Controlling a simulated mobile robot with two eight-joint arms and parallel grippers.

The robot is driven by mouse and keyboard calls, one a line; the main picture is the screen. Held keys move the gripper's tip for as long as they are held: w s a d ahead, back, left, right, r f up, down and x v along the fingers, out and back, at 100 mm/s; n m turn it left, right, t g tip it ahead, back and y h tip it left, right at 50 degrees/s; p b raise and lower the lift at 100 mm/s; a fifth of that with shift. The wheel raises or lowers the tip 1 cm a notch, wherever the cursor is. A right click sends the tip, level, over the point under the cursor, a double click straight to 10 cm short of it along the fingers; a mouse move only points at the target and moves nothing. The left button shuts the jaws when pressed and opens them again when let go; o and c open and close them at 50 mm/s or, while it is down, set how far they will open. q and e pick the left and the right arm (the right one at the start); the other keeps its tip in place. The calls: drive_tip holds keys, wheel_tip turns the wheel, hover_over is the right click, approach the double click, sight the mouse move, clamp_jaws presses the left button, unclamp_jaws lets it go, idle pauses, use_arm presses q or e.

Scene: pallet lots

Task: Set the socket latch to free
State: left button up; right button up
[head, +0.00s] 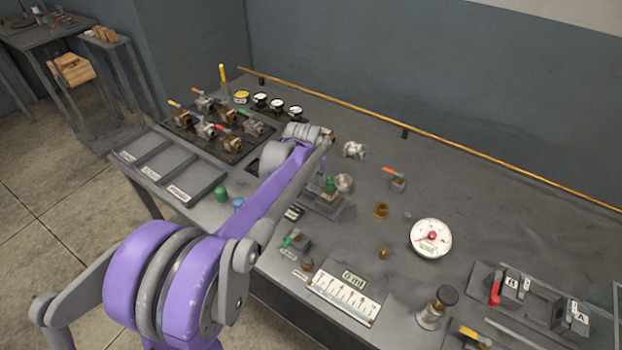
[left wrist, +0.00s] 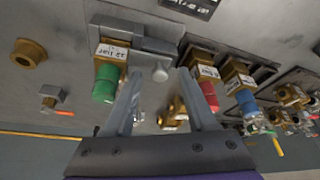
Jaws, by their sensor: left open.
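My left gripper (left wrist: 160,84) is open, with its two fingers spread in the left wrist view. A grey block (left wrist: 150,45) with a rounded grey knob (left wrist: 160,72), which looks like the socket latch, shows just beyond and between the fingertips; I cannot tell whether they touch it. A brass fitting with a green cap (left wrist: 106,82) and a pressure label sits against this block, beside the left finger. In the head view the socket block (head: 322,206) is partly behind my purple arm, with the silver knob (head: 343,183) at its right. The latch's setting is not readable. My right gripper is out of view.
Red-capped (left wrist: 209,96) and blue-capped (left wrist: 246,102) fittings stand close to the right finger. A valve with an orange handle (head: 396,178), a dial gauge (head: 430,238) and a 0 ml scale (head: 346,297) lie to the right on the bench. A brass rail (head: 440,144) runs along the back.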

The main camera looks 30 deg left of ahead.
use_arm(q)
clamp_jaws()
idle(1.4)
